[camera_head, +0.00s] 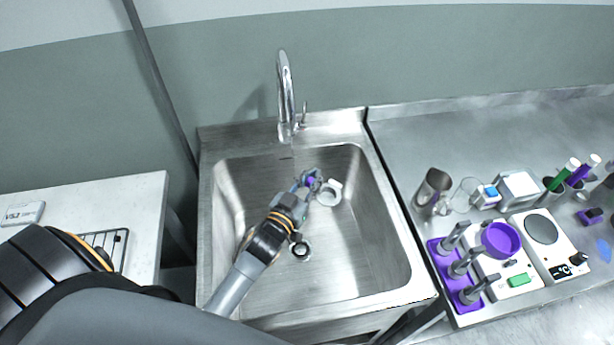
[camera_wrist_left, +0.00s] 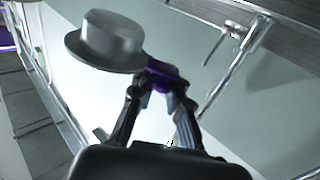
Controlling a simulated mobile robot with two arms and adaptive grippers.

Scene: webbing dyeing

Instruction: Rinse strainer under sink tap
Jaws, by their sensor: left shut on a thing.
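My left gripper (camera_head: 309,181) is over the steel sink basin (camera_head: 350,255) and is shut on the purple handle of the strainer (camera_head: 331,193). The strainer is small and grey, and sits to the right of the fingertips. In the left wrist view the strainer (camera_wrist_left: 106,40) looks like a grey brimmed cup, with its purple handle (camera_wrist_left: 160,76) between the fingers (camera_wrist_left: 162,82). The chrome sink tap (camera_head: 286,95) stands at the back of the sink, behind the gripper. I see no clear water stream. My right gripper is not in view.
A dark drain (camera_head: 300,250) is in the basin floor. The right counter (camera_head: 440,140) holds a metal cup (camera_head: 433,187), a purple rack (camera_head: 460,300), a purple bowl (camera_head: 501,240) and a scale (camera_head: 543,232). A white table (camera_head: 100,205) with a wire rack stands left.

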